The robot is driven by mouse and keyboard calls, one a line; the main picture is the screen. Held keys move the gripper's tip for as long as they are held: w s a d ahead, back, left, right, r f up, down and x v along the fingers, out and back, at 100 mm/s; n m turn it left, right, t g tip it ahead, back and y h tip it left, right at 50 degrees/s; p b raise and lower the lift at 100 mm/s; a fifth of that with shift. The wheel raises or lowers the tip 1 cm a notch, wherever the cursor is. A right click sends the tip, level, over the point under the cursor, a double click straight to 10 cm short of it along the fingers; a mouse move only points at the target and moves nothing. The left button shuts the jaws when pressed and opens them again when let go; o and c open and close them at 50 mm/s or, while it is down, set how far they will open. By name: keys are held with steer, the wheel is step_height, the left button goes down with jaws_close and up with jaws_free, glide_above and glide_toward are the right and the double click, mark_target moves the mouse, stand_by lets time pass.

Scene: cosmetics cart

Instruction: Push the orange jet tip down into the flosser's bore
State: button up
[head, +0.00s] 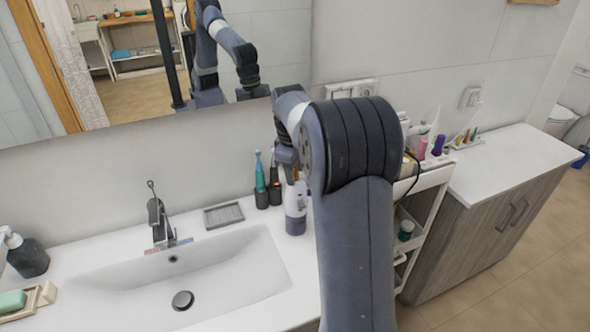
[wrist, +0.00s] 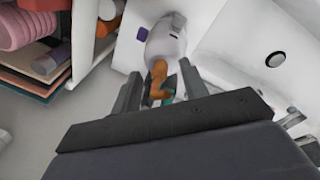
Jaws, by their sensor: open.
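The flosser (head: 295,213), with a white body and purple lower part, stands on the counter right of the basin. In the wrist view its white body (wrist: 163,45) lies just beyond my fingers. The orange jet tip (wrist: 158,78) shows between the fingers, against the flosser's near end, with a bent outline. I cannot tell how deep it sits in the bore, which is hidden. My gripper (wrist: 160,92) is open, one finger on each side of the tip. In the head view my arm hides most of the gripper and the tip.
A teal toothbrush (head: 260,185) and a dark one (head: 275,188) stand close left of the flosser. The basin (head: 230,275) and faucet (head: 158,220) lie further left. A white cart (head: 425,185) with cosmetics is at right, beside a cabinet holding a rack of coloured tips (head: 466,140).

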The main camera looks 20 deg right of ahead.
steer(key=shift+r, duration=0.1)
step_height(320, 180, up, 10)
steer(key=s+a+b, duration=0.1)
steer(key=shift+r, duration=0.25)
steer(key=shift+f, duration=0.1)
stand_by(0.6)
steer(key=f, duration=0.3)
steer(key=f+p, duration=0.1)
steer(key=f, duration=0.3)
steer(key=w+d+f, duration=0.1)
steer(key=f, duration=0.2)
steer(key=shift+f, duration=0.2)
steer(key=shift+r+p, duration=0.35)
steer(key=shift+r, duration=0.2)
